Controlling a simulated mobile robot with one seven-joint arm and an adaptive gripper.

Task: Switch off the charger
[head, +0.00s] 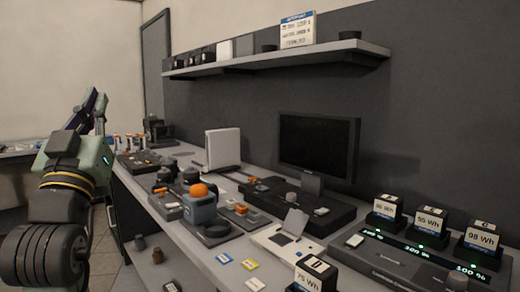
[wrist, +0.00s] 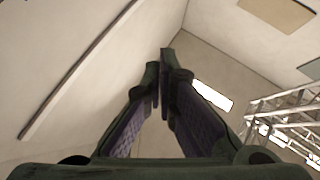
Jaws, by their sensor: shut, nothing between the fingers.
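The charger (head: 400,264) is a dark grey unit at the right front of the bench in the head view. Several black batteries with white Wh labels stand in its top, among them a 95 Wh battery (head: 430,219) and a 98 Wh battery (head: 481,240). Green lit readouts run along its front, one reading 100 %. A small dark knob or switch (head: 456,283) shows at its lower right edge, partly cut off. My gripper (wrist: 165,60) is shut and empty in the wrist view, pointing at bare wall and ceiling. In the head view my arm is raised at the far left, well away from the charger.
A loose battery (head: 314,276) stands at the bench's front edge, left of the charger. A monitor (head: 319,147), a white box (head: 222,149) and an orange-topped device (head: 199,204) crowd the bench. A shelf (head: 280,58) runs above. Floor is free at lower left.

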